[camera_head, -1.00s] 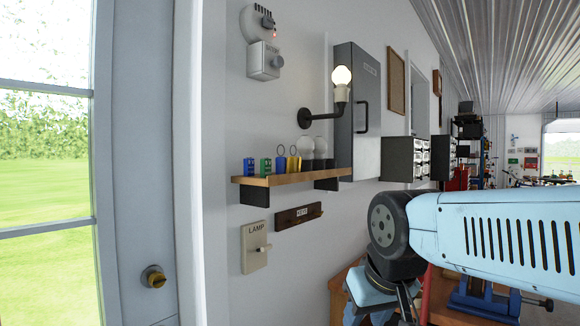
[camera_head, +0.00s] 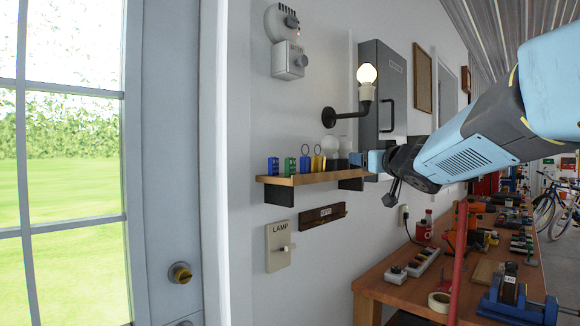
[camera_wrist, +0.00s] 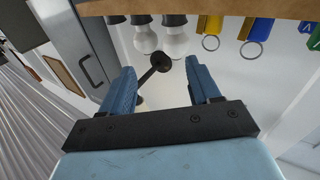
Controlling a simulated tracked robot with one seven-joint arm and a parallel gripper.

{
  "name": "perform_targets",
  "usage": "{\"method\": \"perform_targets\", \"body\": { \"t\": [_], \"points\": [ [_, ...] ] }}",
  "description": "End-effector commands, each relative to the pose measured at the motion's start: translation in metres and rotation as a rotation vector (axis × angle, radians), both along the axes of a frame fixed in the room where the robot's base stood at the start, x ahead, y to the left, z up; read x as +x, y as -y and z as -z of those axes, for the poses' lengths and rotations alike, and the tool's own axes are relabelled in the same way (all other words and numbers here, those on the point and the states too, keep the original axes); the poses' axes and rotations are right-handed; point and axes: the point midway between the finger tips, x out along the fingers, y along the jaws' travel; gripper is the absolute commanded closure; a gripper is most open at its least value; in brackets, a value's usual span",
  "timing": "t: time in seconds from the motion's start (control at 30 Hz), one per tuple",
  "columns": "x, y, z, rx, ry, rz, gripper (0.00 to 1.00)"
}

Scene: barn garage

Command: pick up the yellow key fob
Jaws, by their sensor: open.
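The yellow key fob (camera_head: 318,163) stands on the wooden shelf (camera_head: 300,181), between a blue key fob (camera_head: 304,164) and two bulbs. In the wrist view, the yellow fob (camera_wrist: 210,24) is at the top, right of centre, with its metal ring toward me. My gripper (camera_head: 373,160) is at the shelf's right end in the head view, to the right of the yellow fob and the bulbs. In the wrist view my gripper (camera_wrist: 160,67) is open, with nothing between its fingers and apart from the fob.
Blue (camera_head: 274,166) and green (camera_head: 290,167) blocks stand at the shelf's left end. A lit wall lamp (camera_head: 367,76) is above the shelf. A cluttered workbench (camera_head: 400,292) is lower right.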

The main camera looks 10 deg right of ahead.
Motion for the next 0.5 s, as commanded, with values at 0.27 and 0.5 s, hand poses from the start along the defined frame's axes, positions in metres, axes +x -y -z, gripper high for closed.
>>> {"method": "perform_targets", "body": {
  "t": [0.27, 0.5],
  "points": [
    [0.023, -0.017, -0.005, 0.009, 0.008, -0.378, 0.38],
    [0.02, -0.025, 0.006, 0.033, -0.059, -0.554, 0.38]
  ]
}}
